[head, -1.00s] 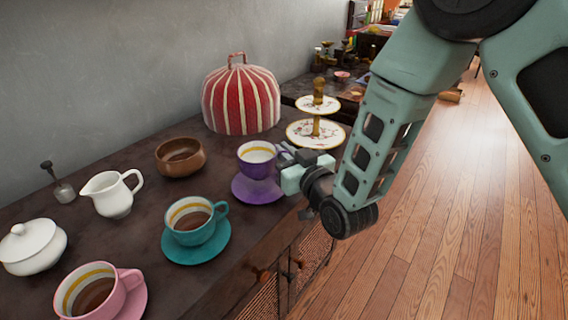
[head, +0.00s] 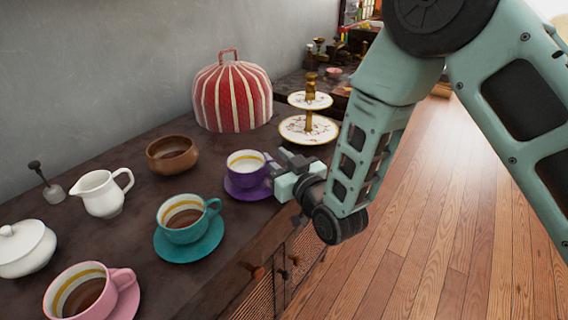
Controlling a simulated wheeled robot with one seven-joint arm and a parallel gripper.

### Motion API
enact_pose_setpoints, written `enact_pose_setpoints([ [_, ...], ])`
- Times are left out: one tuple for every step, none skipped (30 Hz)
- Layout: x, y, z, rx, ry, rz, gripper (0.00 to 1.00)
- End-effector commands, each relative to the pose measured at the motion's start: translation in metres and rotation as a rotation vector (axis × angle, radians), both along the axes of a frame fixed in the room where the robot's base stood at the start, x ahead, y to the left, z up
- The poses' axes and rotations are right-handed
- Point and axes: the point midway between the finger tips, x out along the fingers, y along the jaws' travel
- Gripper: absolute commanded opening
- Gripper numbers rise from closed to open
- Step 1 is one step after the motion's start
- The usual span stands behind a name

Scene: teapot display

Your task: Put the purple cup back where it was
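The purple cup (head: 244,173) is upright, low over its purple saucer (head: 250,192), with its white inside and yellow band showing. It looks set on the saucer or a hair above it; I cannot tell which. My gripper (head: 276,170) is at the cup's right side, where the handle is, and appears shut on it. The fingertips and handle are mostly hidden.
A teal cup (head: 181,232) on its saucer stands in front, with a pink cup (head: 62,312) nearer. A copper bowl (head: 160,167), striped tea cozy (head: 233,105) and tiered stand (head: 297,139) are behind. A creamer (head: 98,203) and sugar bowl (head: 25,263) stand left.

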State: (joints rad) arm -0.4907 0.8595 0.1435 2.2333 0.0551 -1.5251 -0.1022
Motion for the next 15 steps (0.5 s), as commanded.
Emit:
enact_pose_setpoints([
  [0.0,0.0,0.004,0.0,0.0,0.0,0.28],
  [-0.001,0.0,0.005,0.0,0.0,0.0,0.28],
  [-0.006,-0.003,0.002,-0.001,0.002,0.0,0.28],
  [-0.01,-0.005,0.001,-0.001,0.002,0.0,0.28],
  [-0.014,-0.008,0.001,-0.002,0.003,0.0,0.28],
  [-0.02,-0.012,0.001,-0.002,0.003,0.0,0.28],
  [-0.026,-0.015,0.001,-0.003,0.004,0.001,0.28],
  [-0.032,-0.018,0.001,-0.002,0.003,0.001,0.28],
  [-0.04,-0.023,0.001,-0.002,0.003,0.001,0.28],
  [-0.046,-0.027,0.0,-0.003,0.004,0.001,0.28],
  [-0.052,-0.03,0.001,-0.002,0.003,0.001,0.28],
  [-0.06,-0.035,0.001,-0.002,0.003,0.001,0.28],
  [-0.066,-0.038,0.0,-0.003,0.004,0.001,0.28],
  [-0.071,-0.041,0.0,-0.002,0.003,0.0,0.28],
  [-0.078,-0.046,0.001,-0.002,0.003,0.0,0.28],
])
